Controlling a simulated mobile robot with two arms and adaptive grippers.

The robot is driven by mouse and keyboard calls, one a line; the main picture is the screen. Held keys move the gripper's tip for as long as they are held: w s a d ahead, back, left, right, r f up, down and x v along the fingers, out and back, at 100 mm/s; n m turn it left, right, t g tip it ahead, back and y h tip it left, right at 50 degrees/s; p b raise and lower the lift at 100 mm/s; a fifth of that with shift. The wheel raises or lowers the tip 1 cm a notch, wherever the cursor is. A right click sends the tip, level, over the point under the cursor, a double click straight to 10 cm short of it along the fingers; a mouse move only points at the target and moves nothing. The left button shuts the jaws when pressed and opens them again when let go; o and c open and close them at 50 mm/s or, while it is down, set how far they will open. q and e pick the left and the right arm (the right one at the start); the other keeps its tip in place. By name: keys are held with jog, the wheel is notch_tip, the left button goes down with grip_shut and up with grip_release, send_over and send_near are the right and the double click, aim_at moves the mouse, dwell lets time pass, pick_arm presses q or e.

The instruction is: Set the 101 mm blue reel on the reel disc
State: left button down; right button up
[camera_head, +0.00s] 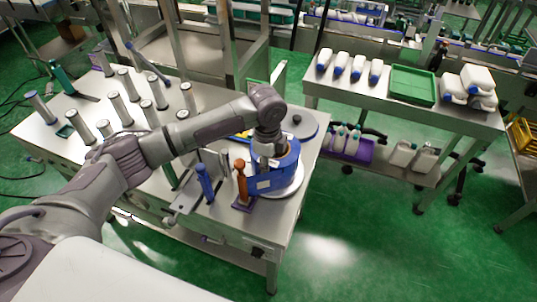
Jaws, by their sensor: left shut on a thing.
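The blue reel (260,182) is at the right end of the metal table, with a small white label on its side. My left gripper (266,152) reaches down onto the reel from above and is shut on it. A pale round disc (291,189) shows under and to the right of the reel. I cannot tell whether the reel rests on it or hangs just above it. My right gripper is not in view.
An orange-brown post (241,182) and a blue post (205,184) stand left of the reel. Several grey cylinders (118,107) stand on the table's left part (55,110). A second bench with white bottles and a green tray (412,84) is at the right, across a green floor.

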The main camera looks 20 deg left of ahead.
pick_arm(q)
jog(key=shift+w, duration=0.1)
jog(key=shift+f, duration=0.1)
jog(key=c, duration=1.2)
grip_release()
jog(key=shift+f, duration=0.2)
jog(key=o, duration=0.3)
jog(key=shift+s, duration=0.25)
jog(key=shift+w+r, duration=0.1)
jog(key=shift+r, duration=0.3)
jog(key=r+b, duration=0.1)
jog(key=r, duration=0.4)
jog(key=r+b, duration=0.1)
jog(key=r, duration=0.5)
jog(key=shift+s+r, duration=0.2)
jog(key=shift+r, duration=0.05)
